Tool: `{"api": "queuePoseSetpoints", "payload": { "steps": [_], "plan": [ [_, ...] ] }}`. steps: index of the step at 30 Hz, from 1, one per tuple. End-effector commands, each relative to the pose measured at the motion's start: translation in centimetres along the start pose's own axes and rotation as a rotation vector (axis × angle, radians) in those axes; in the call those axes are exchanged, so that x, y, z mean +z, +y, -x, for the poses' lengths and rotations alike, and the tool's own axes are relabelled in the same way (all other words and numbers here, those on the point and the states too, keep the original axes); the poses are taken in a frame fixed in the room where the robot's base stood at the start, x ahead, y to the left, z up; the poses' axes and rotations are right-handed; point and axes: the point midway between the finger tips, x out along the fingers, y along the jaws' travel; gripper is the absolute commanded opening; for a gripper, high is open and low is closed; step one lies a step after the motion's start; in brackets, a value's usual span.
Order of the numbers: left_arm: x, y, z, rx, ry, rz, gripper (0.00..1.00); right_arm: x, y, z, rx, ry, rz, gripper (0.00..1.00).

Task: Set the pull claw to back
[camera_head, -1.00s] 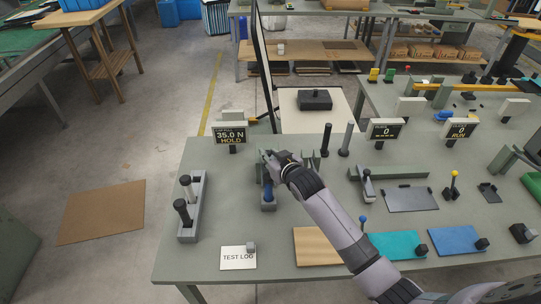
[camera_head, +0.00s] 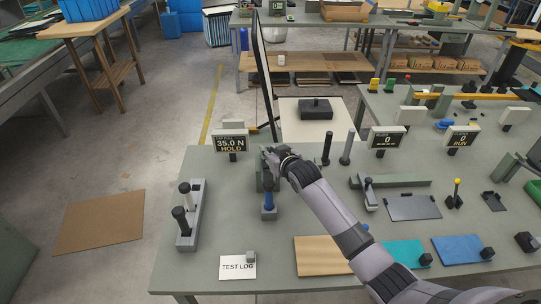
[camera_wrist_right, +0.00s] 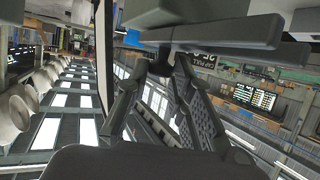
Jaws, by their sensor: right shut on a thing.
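In the wrist view the two dark fingers of my right gripper (camera_wrist_right: 165,72) close at a grey bar (camera_wrist_right: 215,35), which I take to be part of the claw. My arm hides part of the claw in the head view. My left gripper is not in view.
A display (camera_head: 230,142) reading 35.0 N HOLD stands behind the claw. A grey rack with two black-topped pins (camera_head: 188,215) is to the left, a test log card (camera_head: 237,267) in front. Dark and grey posts (camera_head: 326,148) stand close on the right.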

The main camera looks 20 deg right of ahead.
Motion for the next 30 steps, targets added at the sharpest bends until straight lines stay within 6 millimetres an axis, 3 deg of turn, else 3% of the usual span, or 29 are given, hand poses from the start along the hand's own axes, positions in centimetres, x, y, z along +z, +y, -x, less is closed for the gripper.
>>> {"api": "queuePoseSetpoints", "payload": {
  "steps": [1,2,9,22,30],
  "plan": [
    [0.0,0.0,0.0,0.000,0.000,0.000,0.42,-0.4,0.2,0.0,0.003,0.007,0.001,0.00],
    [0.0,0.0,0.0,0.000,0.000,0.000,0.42,-0.4,0.2,0.0,0.004,0.007,0.001,0.22],
    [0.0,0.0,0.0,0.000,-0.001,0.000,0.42,-0.3,0.2,0.0,0.003,0.006,0.001,0.38],
    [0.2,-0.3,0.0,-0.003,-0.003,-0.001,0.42,-0.2,0.1,0.7,0.002,0.004,0.000,0.40],
    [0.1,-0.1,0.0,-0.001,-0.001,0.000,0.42,1.6,0.2,5.2,0.002,0.003,0.000,0.40]
  ]
}}
